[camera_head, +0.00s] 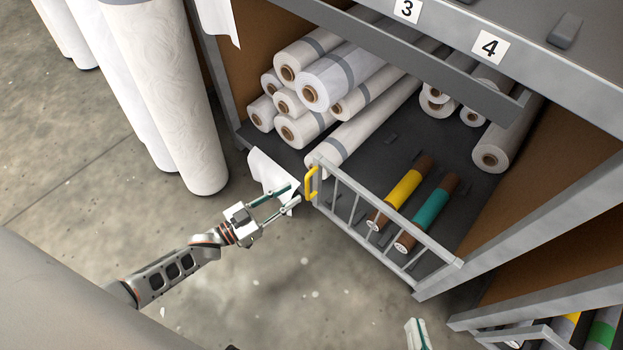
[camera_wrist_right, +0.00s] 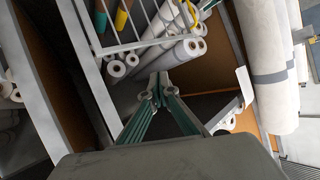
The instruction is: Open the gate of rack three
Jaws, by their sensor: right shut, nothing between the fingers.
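The grey barred gate (camera_head: 385,225) stands along the front of the lower shelf, with a yellow handle (camera_head: 312,183) at its left end. The gate (camera_wrist_right: 140,44) and handle (camera_wrist_right: 188,13) also show in the right wrist view. My left gripper (camera_head: 293,196) is open, its fingertips just left of the handle and apart from it. My right gripper (camera_head: 416,328) barely shows at the bottom edge of the head view. In the right wrist view it (camera_wrist_right: 161,90) is shut and empty, with the gate further off. A number 3 label (camera_head: 408,10) is above.
White rolls (camera_head: 325,85) are stacked on the rack shelf. A yellow-banded roll (camera_head: 403,188) and a green-banded roll (camera_head: 430,215) lie behind the gate. A white sheet (camera_head: 268,172) hangs beside the handle. Tall white rolls (camera_head: 170,90) stand at left; nearby floor is clear.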

